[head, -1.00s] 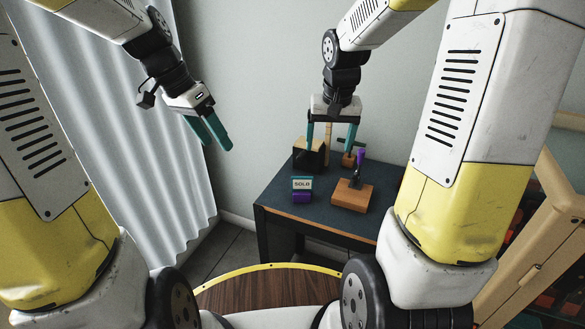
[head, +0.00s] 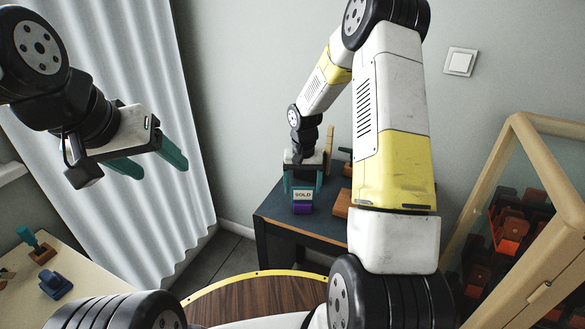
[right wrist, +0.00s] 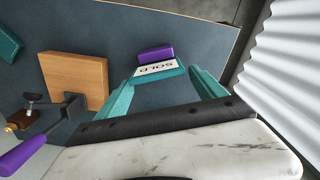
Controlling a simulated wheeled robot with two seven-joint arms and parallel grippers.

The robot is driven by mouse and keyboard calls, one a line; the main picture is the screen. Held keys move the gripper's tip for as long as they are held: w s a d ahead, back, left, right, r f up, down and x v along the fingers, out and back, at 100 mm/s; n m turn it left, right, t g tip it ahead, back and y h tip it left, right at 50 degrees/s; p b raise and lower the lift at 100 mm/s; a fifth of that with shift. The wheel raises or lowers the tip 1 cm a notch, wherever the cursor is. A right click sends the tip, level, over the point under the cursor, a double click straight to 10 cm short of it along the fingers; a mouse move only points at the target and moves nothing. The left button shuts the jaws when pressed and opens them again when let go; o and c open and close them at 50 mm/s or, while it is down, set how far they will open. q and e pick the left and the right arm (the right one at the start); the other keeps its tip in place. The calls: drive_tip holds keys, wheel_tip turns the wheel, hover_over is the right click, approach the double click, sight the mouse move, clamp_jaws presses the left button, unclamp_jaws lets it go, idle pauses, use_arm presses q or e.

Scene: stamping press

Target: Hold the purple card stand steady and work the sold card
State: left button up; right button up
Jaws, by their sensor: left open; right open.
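The purple card stand (head: 302,209) sits on the dark table (head: 325,234), near its front left. The white sold card (head: 303,194), with a teal edge, shows just above the stand's purple part. Both also show in the right wrist view, the purple part (right wrist: 155,54) beyond the card (right wrist: 157,70). My right gripper (head: 303,190) is open and points down at the stand, one teal finger on each side of the card. Whether the fingers touch it I cannot tell. My left gripper (head: 155,160) is open and empty in the air before the curtain, far from the stand.
A wooden block (right wrist: 78,82) with a dark lever and purple handle (right wrist: 22,155) stands beside the stand. A pale table (head: 75,300) at left holds small stamps. A wooden cabinet (head: 480,200) stands at right. My right arm hides part of the dark table.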

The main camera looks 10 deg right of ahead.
sight(302, 199)
wheel_tip(302, 199, down, 6)
drive_tip(key=shift+r, duration=0.1)
drive_tip(key=shift+c, duration=0.2)
clamp_jaws()
idle(0.8)
idle(0.4)
idle(0.5)
idle(1.1)
unclamp_jaws()
